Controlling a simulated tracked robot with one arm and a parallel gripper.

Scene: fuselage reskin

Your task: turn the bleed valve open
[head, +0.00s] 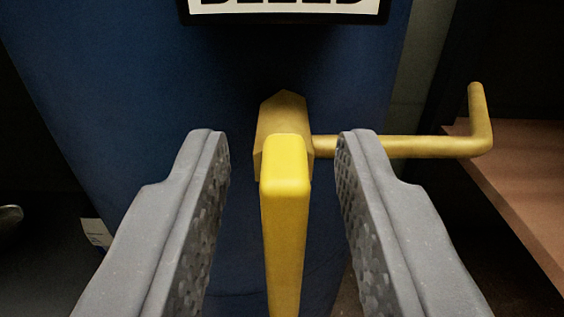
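The bleed valve has a yellow lever handle (285,215) that runs down and toward me from a darker yellow hexagonal body (284,112). A yellow pipe (400,146) leaves the body to the right and bends upward at its end. The body is in front of a blue surface (130,90). My gripper (282,150) is open, with one grey textured finger on each side of the lever. Gaps show between the lever and both fingers, so neither appears to touch it. The lower end of the lever runs out of the picture.
A black-framed sign (285,15), partly cut off, is above the valve; its lettering appears to read BLEED. A brownish flat surface (530,180) lies at the right behind the pipe. A small white tag (96,234) and a metallic object (10,217) are at the left.

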